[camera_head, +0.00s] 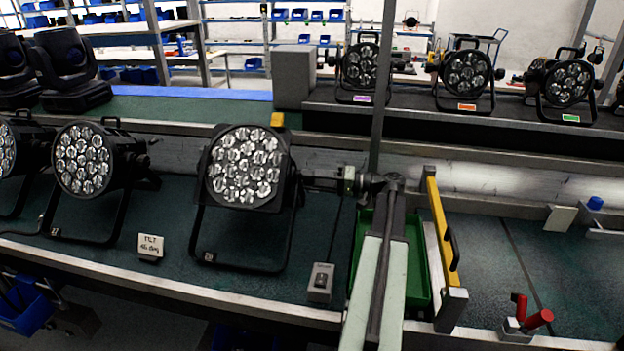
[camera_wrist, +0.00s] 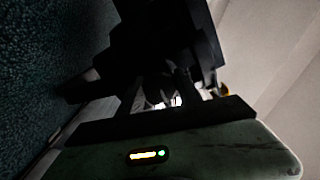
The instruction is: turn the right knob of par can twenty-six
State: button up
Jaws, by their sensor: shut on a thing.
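A black par can (camera_head: 245,168) with many round lenses stands on its bracket on the green bench in the head view, its face tilted slightly upward. I cannot read a number on it. My arm reaches in from the front right, and my gripper (camera_head: 312,182) is at the can's right side, shut on the right knob. The knob is mostly hidden by the fingers. In the wrist view, my gripper (camera_wrist: 165,98) is dark against the black body of the can, and the knob's turn cannot be made out.
A second par can (camera_head: 83,160) stands to the left. A small sign reading tilt 45 deg (camera_head: 150,247) and a small grey box (camera_head: 320,282) sit in front. More lights (camera_head: 466,80) stand behind.

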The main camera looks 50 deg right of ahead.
jog(key=m, duration=0.6)
jog(key=shift+m, duration=0.4)
dwell(0.4)
jog(key=o, duration=1.4)
jog(key=shift+c, duration=0.2)
jog(key=v, duration=0.7)
jog(key=shift+s+d, duration=0.2)
jog(key=shift+s, duration=0.1)
